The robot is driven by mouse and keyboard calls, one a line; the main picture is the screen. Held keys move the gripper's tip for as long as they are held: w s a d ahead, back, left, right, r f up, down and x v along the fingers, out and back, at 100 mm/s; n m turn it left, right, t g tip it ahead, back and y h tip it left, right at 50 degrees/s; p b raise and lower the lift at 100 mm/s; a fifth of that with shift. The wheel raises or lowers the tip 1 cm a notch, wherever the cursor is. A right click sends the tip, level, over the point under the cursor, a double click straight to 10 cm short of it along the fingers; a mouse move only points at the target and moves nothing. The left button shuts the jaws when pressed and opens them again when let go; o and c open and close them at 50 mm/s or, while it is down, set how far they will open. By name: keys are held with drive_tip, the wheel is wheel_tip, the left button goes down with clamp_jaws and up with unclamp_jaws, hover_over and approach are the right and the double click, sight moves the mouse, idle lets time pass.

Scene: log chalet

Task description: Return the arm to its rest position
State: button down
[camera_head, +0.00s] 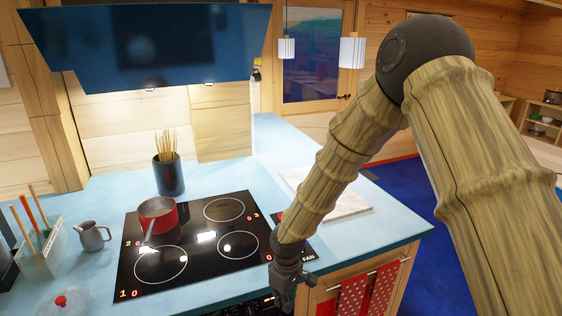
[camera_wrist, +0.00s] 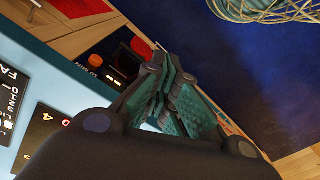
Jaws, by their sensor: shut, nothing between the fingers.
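My arm, with bamboo-like links, reaches from the right side of the head view over the corner of the counter. My gripper (camera_head: 287,288) hangs at the counter's front edge, just right of the cooktop (camera_head: 190,258). In the wrist view my gripper (camera_wrist: 158,62) shows its two green-padded fingers closed together at the tips. Nothing is held between them. Part of the counter edge behind my gripper is hidden.
A red pot (camera_head: 157,217) stands on the cooktop. A grey pitcher (camera_head: 93,237), a utensil holder (camera_head: 41,244) and a dark pasta jar (camera_head: 168,176) stand on the counter. Red towels (camera_head: 354,297) hang on the cabinet front. Blue floor (camera_head: 403,205) lies open at right.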

drive_tip(key=s+d+f+m+y+b, duration=0.1)
drive_tip(key=s+d+f+m+b, duration=0.15)
drive_tip(key=s+d+f, duration=0.5)
drive_tip(key=s+d+f+m+y+b, duration=0.1)
drive_tip(key=s+d+f+m+b, duration=0.15)
drive_tip(key=s+f, duration=0.9)
drive_tip(key=s+d+f+m+h+b, duration=0.1)
drive_tip(key=s+d+f+m, duration=0.1)
drive_tip(key=s+d+f, duration=0.3)
drive_tip(key=s+d+f+m+h+b, duration=0.1)
drive_tip(key=s+d+f+m, duration=0.2)
drive_tip(key=s, duration=0.7)
drive_tip(key=d+f, duration=0.2)
drive_tip(key=d, duration=0.2)
drive_tip(key=shift+s+f+m+b, duration=0.15)
drive_tip(key=shift+f+m+b, duration=0.15)
drive_tip(key=shift+b, duration=0.1)
drive_tip(key=shift+d, duration=0.1)
